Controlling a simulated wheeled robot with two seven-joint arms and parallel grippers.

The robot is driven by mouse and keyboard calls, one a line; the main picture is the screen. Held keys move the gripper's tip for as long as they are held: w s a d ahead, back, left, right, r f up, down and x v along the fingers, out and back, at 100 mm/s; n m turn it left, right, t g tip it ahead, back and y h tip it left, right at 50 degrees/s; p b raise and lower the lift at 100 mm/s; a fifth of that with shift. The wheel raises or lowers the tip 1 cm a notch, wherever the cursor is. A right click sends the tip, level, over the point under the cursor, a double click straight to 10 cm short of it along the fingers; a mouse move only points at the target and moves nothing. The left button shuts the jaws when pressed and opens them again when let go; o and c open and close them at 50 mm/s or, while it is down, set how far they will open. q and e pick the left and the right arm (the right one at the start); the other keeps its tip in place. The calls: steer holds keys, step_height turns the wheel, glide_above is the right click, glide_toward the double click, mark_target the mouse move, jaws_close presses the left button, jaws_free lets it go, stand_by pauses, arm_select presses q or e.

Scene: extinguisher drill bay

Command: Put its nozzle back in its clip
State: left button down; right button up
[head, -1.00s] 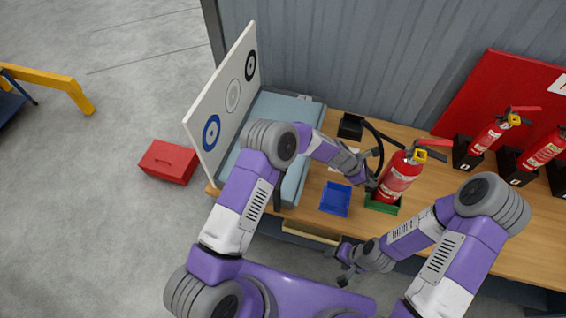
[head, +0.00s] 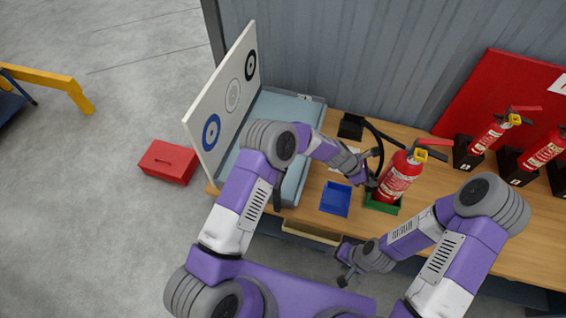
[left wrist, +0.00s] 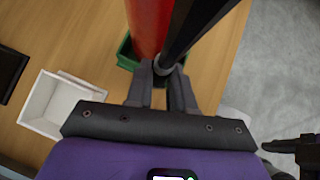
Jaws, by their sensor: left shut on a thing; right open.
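A red fire extinguisher (head: 397,180) with a red and yellow head stands upright in a green tray (head: 382,207) on the bench. A black hose (head: 372,130) loops from its head toward my left gripper. My left gripper (head: 374,170) is close at the left side of the extinguisher. In the left wrist view its fingers (left wrist: 164,84) are shut on the lower end of the black nozzle (left wrist: 192,28), beside the red body. The clip cannot be made out. My right gripper (head: 348,277) is open and empty, low in front of the bench edge.
A blue tray (head: 335,199) sits left of the green one. Other extinguishers (head: 490,137) stand in black holders at right. A target board (head: 222,100) stands at left. Bare bench (head: 440,180) lies right of the extinguisher.

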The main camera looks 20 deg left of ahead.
arm_select(q)
steer(key=c, duration=0.9)
jaws_free()
steer(key=v, duration=0.7)
steer(key=shift+a+r, duration=0.2)
